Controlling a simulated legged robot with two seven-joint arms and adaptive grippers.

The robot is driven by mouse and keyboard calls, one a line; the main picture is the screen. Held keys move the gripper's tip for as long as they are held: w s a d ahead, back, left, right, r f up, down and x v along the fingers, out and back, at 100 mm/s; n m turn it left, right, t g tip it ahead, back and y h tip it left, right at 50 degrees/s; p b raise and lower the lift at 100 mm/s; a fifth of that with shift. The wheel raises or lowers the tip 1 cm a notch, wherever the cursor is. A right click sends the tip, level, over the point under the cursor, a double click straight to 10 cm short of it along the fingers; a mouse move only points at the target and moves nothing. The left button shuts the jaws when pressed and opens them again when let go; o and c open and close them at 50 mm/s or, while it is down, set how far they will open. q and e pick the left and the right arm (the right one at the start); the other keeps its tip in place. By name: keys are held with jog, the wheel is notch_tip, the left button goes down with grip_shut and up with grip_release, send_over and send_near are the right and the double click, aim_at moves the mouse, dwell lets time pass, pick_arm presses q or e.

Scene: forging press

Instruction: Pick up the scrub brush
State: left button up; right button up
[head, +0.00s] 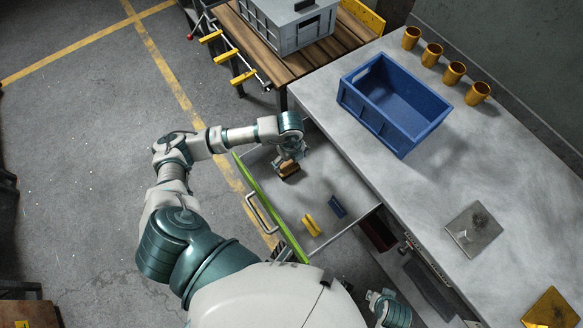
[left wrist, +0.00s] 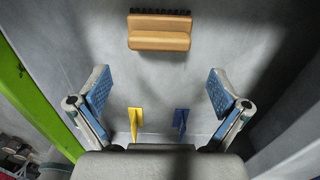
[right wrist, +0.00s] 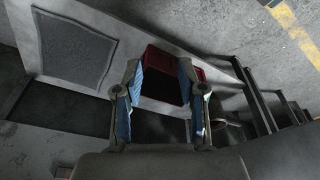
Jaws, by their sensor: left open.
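The scrub brush (left wrist: 160,32) has a tan wooden body and dark bristles. It lies in the open grey drawer (head: 345,184), and it also shows in the head view (head: 289,168). My left gripper (left wrist: 160,90) is open and empty above the drawer, with the brush ahead of its fingers and not between them. In the head view my left gripper (head: 287,155) hangs close over the brush and partly hides it. My right gripper (right wrist: 160,75) is open and empty, away from the drawer's brush, with a red bin (right wrist: 168,80) beyond its fingers.
A yellow piece (head: 311,225) and a blue piece (head: 338,207) stand in the drawer near the brush. The drawer has a green front edge (head: 268,207) with a handle. A blue crate (head: 405,140) and several orange cups (head: 454,72) stand on the grey worktop.

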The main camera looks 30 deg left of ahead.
aim_at(288, 163)
pick_arm(q)
jog(key=f, duration=0.1)
jog(key=a+f, duration=0.1)
jog(key=shift+a+f, duration=0.3)
jog(key=shift+f, duration=0.05)
jog(key=shift+w+a+f+b, duration=0.15)
jog(key=shift+f+b, duration=0.1)
jog(key=shift+f, duration=0.25)
jog(key=shift+a+f+b, duration=0.15)
jog(key=shift+f+b, duration=0.05)
jog(key=shift+f, duration=0.25)
jog(key=shift+w+d+f+b, duration=0.1)
jog(key=shift+d+f+b, duration=0.1)
jog(key=shift+f, duration=0.45)
jog(key=shift+d+f+b, duration=0.15)
jog(key=shift+f, duration=0.45)
jog(key=shift+d+f, duration=0.15)
jog(key=shift+d, duration=0.1)
jog(key=shift+a+f, duration=0.1)
jog(key=shift+a, duration=0.45)
jog(key=c, duration=1.1)
pick_arm(e)
jog(key=shift+t, duration=0.7)
jog(key=r, duration=0.1)
jog(key=w+a+r, duration=0.1)
jog(key=a+r, duration=0.1)
jog(key=shift+w+r, duration=0.3)
jog(key=shift+w, duration=0.1)
